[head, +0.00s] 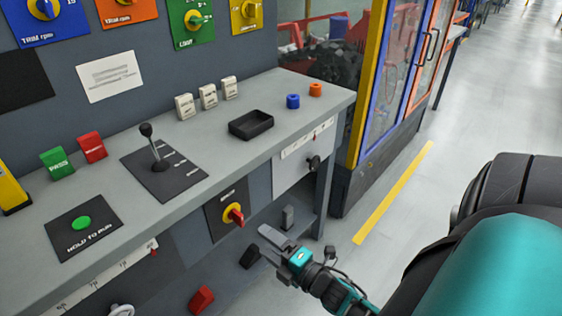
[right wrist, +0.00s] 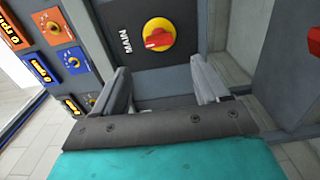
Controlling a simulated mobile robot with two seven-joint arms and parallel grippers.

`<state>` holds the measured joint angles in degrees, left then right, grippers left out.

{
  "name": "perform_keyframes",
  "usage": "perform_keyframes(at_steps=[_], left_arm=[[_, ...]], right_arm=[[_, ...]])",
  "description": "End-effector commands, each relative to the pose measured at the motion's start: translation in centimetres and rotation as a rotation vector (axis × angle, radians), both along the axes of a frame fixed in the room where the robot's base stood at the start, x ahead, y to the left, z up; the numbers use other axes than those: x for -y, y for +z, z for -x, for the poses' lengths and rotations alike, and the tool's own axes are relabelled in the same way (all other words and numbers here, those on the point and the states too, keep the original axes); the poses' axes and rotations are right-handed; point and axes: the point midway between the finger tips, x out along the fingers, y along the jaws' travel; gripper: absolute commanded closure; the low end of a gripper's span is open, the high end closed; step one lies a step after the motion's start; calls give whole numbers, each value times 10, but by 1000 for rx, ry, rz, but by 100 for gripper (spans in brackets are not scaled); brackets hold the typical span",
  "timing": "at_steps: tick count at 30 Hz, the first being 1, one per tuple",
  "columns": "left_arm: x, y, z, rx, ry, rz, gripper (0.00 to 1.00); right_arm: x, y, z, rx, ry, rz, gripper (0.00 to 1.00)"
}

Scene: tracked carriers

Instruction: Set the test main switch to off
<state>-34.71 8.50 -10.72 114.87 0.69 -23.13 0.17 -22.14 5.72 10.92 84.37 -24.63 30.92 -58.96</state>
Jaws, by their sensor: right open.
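The main switch is a red handle (head: 234,215) on a yellow disc, set in a dark plate on the bench's front face. It also shows in the right wrist view (right wrist: 158,38), beside the word MAIN, with the handle lying roughly level across that picture. I cannot read any on or off marks. My right gripper (head: 256,244) is open and empty, below and to the right of the switch in the head view. In the right wrist view its two fingers (right wrist: 160,70) stand apart, with the switch beyond the tips and not touched. My left gripper is not in view.
The bench top holds a lever (head: 153,150), a green button (head: 83,223), a black tray (head: 250,124) and small blue and orange parts. A red block (head: 201,299) is low down. The floor at right is open.

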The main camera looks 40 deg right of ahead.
Motion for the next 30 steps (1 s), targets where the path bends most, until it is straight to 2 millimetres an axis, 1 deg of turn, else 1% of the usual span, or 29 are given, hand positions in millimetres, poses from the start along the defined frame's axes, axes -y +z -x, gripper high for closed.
perform_keyframes(at_steps=[1, 3, 6, 9, 27, 30], left_arm=[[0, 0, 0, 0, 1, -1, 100], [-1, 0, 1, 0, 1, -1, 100], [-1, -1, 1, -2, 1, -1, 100], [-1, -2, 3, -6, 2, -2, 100], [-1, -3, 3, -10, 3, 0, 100], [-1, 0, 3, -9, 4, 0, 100]], right_arm=[[0, 0, 11, -3, 0, -1, 26], [1, 0, 22, -2, 0, 0, 26], [3, 0, 33, -1, -1, 0, 26], [3, 0, 39, -1, 0, 0, 26], [3, 0, 40, 0, 0, -1, 26], [0, 3, 38, -18, -7, -48, 26]])
